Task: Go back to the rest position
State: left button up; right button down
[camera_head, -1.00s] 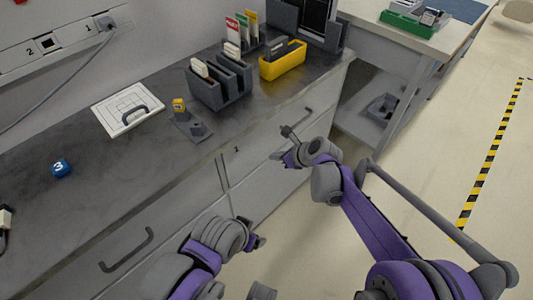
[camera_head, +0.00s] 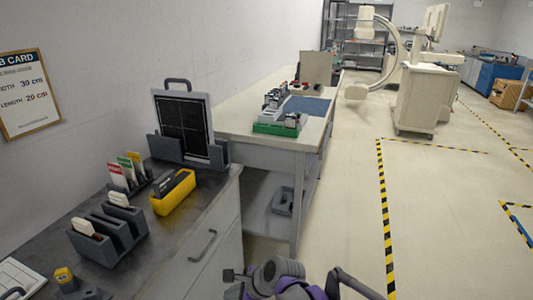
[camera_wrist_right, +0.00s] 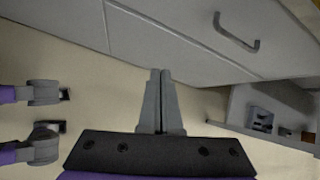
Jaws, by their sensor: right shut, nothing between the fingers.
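My right gripper (camera_head: 232,274) shows at the bottom of the head view, in front of the grey counter's drawer side and below its handle. In the right wrist view its two grey fingers (camera_wrist_right: 160,75) lie together, shut, with nothing between them. They point toward the pale drawer fronts and appear clear of them. My right arm, grey and purple, enters from the bottom of the head view. My left gripper cannot be made out in either current view.
The grey counter (camera_head: 150,262) holds a dark card rack (camera_head: 112,238), a yellow bin (camera_head: 172,193) and a framed black panel (camera_head: 183,120). A drawer handle (camera_head: 203,246) sticks out near my right arm. A second table (camera_head: 235,125) stands behind.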

jog(key=s+d+f+n+t+h, duration=0.15)
jog(key=s+d+n+h, duration=0.25)
jog(key=s+d+n, duration=0.8)
jog(key=s+d+f+n+h, duration=0.25)
jog(key=s+d+n, duration=0.25)
jog(key=s+d, duration=0.75)
pick_arm(q)
notch_tip(320, 180, up, 16)
jog(key=w+p, duration=0.2)
jog(key=p, duration=1.2)
jog(key=shift+t, duration=0.4)
pick_arm(e)
jog(key=w+d+r, duration=0.1)
jog(key=w+r, duration=0.1)
jog(key=r, duration=0.6)
jog(key=w+d+r+n, duration=0.1)
jog(key=d+r, duration=0.1)
jog(key=r, duration=0.6)
jog(key=shift+w+d+r+h, duration=0.25)
jog(key=shift+w+r+h, duration=0.05)
jog(key=shift+w+h, duration=0.1)
pick_arm(q)
jog(key=shift+r, duration=0.1)
pick_arm(e)
jog(key=shift+s+t, duration=0.1)
jog(key=shift+t, duration=0.15)
